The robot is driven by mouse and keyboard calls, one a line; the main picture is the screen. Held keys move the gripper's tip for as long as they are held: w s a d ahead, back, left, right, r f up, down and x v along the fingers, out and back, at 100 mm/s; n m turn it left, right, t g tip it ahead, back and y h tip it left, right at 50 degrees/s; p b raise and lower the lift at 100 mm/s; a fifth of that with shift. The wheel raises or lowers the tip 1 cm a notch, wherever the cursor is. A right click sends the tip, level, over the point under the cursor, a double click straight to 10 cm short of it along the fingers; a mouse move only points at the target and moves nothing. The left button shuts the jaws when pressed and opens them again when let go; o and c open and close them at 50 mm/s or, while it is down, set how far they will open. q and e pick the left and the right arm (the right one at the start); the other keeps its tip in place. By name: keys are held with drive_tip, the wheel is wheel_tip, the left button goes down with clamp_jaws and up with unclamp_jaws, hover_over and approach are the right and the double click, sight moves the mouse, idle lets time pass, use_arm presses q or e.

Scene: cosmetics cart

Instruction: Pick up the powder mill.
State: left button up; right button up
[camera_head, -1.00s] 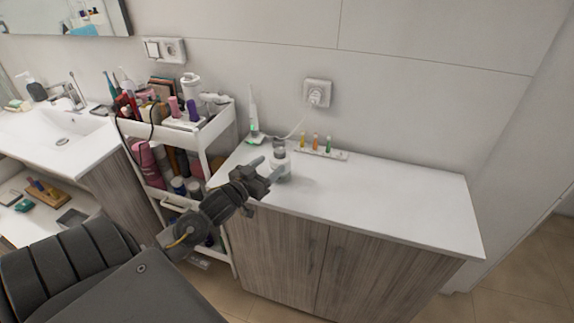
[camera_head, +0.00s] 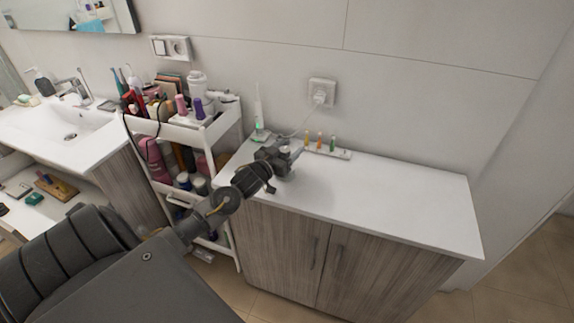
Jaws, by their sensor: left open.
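The powder mill, a small upright grey and white jar (camera_head: 282,142), stands on the white counter top near its left end. It is mostly hidden behind my left gripper, and its top shows above it. My left gripper (camera_head: 284,163) is open and right at the mill, with the dark fingers at its level. I cannot tell whether the fingers touch it or are fully either side of it. My right gripper is not in view.
A white electric toothbrush (camera_head: 259,112) stands behind the mill, near the wall. A white strip with small coloured vials (camera_head: 327,151) lies to the right. A crowded cosmetics cart (camera_head: 223,124) stands at the left. The right part of the counter (camera_head: 405,195) is clear.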

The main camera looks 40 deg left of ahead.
use_arm(q)
drive_tip(key=shift+c, duration=0.3)
clamp_jaws()
drive_tip(key=shift+r, duration=0.1)
drive_tip(key=shift+r, duration=0.2)
wheel_tip(320, 180, up, 2)
drive_tip(key=shift+r+b, duration=0.1)
drive_tip(key=shift+b, duration=0.6)
drive_tip(key=s+r, duration=0.1)
drive_tip(key=r, duration=0.1)
drive_tip(key=s+r, duration=0.2)
drive_tip(key=s+a+r, duration=0.1)
drive_tip(key=r, duration=0.1)
drive_tip(key=shift+s, duration=0.3)
drive_tip(key=s+a+r+b, duration=0.1)
drive_tip(key=s+r, duration=0.3)
drive_tip(key=s, duration=0.5)
drive_tip(key=shift+a+r, duration=0.2)
drive_tip(key=shift+a, duration=0.15)
